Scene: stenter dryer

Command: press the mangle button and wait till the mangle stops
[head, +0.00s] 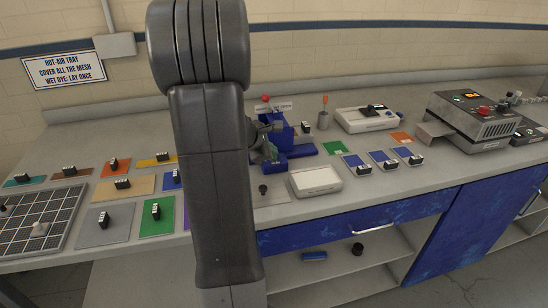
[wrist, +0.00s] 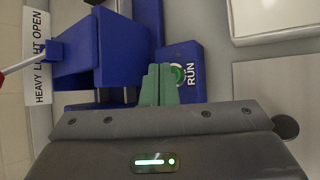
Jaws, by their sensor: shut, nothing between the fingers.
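The blue mangle (head: 303,151) stands on the bench right of my arm, and fills the upper left of the wrist view (wrist: 95,55). Its RUN button (wrist: 177,73) is green, on a blue block marked RUN (wrist: 191,60). My gripper (wrist: 158,70) has its green fingers shut together and empty, at the button's left edge in the wrist view and partly covering it. I cannot tell whether they touch or press it. In the head view my gripper (head: 271,153) is low at the mangle's front, partly behind my arm. Whether the rollers turn is not visible.
A lever with a red knob (head: 265,98) rises by the HEAVY LIGHT OPEN label (wrist: 38,58). A white tray (head: 316,181) lies close in front of the mangle. Colored swatches with black clips (head: 156,217) cover the left bench. A grey machine (head: 478,118) stands far right.

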